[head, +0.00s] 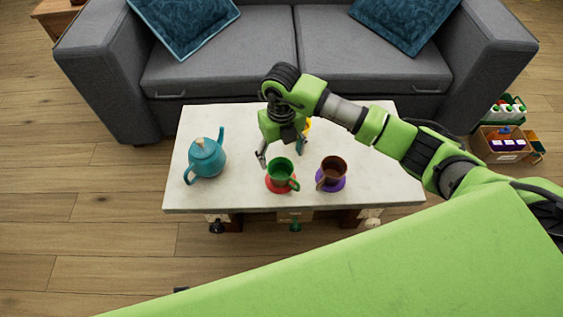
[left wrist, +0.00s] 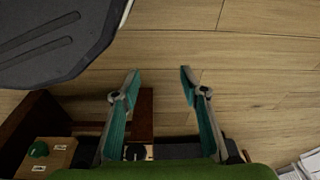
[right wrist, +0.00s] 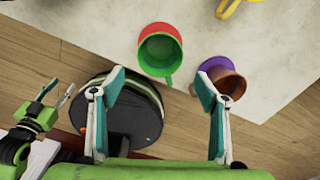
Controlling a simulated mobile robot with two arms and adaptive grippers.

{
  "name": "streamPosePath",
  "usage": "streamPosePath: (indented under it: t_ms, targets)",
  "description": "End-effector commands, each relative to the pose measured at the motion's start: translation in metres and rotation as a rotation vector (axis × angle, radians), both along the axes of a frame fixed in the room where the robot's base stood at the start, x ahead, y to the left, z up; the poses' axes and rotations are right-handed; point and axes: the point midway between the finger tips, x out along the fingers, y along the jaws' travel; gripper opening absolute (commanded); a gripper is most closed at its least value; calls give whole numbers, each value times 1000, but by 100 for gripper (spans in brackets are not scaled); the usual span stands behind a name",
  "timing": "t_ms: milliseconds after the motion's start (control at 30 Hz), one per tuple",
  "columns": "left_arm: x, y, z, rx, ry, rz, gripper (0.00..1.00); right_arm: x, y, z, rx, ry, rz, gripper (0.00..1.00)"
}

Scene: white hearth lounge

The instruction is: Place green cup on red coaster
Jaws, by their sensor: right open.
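The green cup (head: 281,168) stands upright on the red coaster (head: 271,186) near the front edge of the low table. In the right wrist view the green cup (right wrist: 160,50) also shows over the red coaster (right wrist: 165,29), with its handle toward the gripper. My right gripper (head: 283,152) is open and empty, above and just behind the cup, apart from it. My left gripper (left wrist: 161,77) is open and empty over the floor side of the table.
A brown mug (head: 333,172) stands on a purple coaster (head: 330,187) right of the green cup. A teal teapot (head: 207,158) stands at left. A yellow object (head: 308,127) is partly hidden behind my right gripper. A grey sofa (head: 220,60) is behind the white table (head: 390,185).

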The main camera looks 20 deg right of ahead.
Motion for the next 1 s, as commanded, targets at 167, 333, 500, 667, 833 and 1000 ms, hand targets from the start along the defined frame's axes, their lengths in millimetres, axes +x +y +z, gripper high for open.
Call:
streamPosePath:
  t_ms: [167,333,500,667,833,1000]
  targets:
    - [-6,0,-9,0,6,-1,40,0,1,26,1,-2,1,68]
    - [-8,1,-12,1,7,-2,40,0,0,32,0,1,0,68]
    - [-7,1,-13,1,7,-2,40,0,0,32,0,1,-1,68]
    - [-7,1,-13,1,7,-2,40,0,0,32,0,0,0,68]
    - [-8,0,-12,0,8,-2,40,0,1,32,3,0,0,68]
    - [-4,-1,-5,-1,3,-1,40,-10,40,28,139,1,39,68]
